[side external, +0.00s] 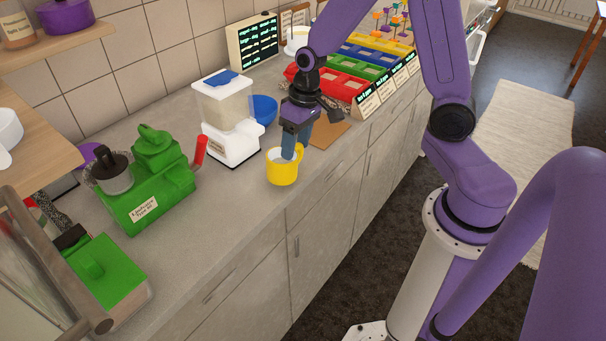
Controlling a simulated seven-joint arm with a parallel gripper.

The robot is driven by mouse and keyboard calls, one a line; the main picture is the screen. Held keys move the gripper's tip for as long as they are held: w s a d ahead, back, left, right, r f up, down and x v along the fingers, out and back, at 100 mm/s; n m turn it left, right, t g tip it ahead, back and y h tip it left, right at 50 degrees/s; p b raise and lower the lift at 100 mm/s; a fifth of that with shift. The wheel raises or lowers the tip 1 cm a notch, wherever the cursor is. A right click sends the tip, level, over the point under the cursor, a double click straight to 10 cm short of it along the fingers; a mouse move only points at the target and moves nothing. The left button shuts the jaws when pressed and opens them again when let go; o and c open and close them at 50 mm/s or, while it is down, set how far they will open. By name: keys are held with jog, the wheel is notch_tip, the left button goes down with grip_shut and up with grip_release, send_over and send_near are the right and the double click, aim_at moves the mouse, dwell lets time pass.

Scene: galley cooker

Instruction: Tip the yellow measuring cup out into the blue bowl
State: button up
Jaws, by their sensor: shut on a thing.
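The yellow measuring cup (283,172) is upright at the front part of the counter, with its handle toward the right. Something pale shows inside it. My gripper (294,152) points down at the cup and is shut on its rim side; the exact contact of the fingers is hard to make out. I cannot tell whether the cup rests on the counter or is just above it. The blue bowl (264,109) stands behind the cup, partly hidden by the white dispenser and close to my gripper's wrist.
A white dispenser with a blue lid (230,118) stands left of the bowl. A green machine with a red lever (155,185) is further left. A brown board (328,133) lies right of my gripper. Coloured trays (345,83) stand behind. The counter's front edge is close to the cup.

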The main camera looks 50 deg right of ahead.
jog(key=w, duration=0.3)
jog(key=shift+w, duration=0.4)
jog(key=shift+w+f, duration=0.45)
jog(key=shift+f, duration=0.2)
jog(key=shift+d+r, duration=0.15)
jog(key=shift+r, duration=0.6)
jog(key=shift+s+d+r, duration=0.1)
jog(key=shift+d+r, duration=0.05)
jog(key=shift+d, duration=0.15)
jog(key=d, duration=0.2)
jog(key=s+d, duration=0.1)
jog(key=d, duration=0.1)
jog(key=shift+r, duration=0.4)
jog(key=w+d+r+n, duration=0.1)
jog(key=w+d+r, duration=0.3)
jog(key=w, duration=0.4)
jog(key=w+d+r+n, duration=0.2)
jog(key=w+d+r, duration=0.1)
jog(key=w+r, duration=0.3)
jog(key=w+f+n, duration=0.2)
jog(key=w, duration=0.7)
jog(key=shift+a+n+h, duration=0.2)
jog(key=shift+n+h, duration=0.1)
jog(key=shift+h, duration=0.1)
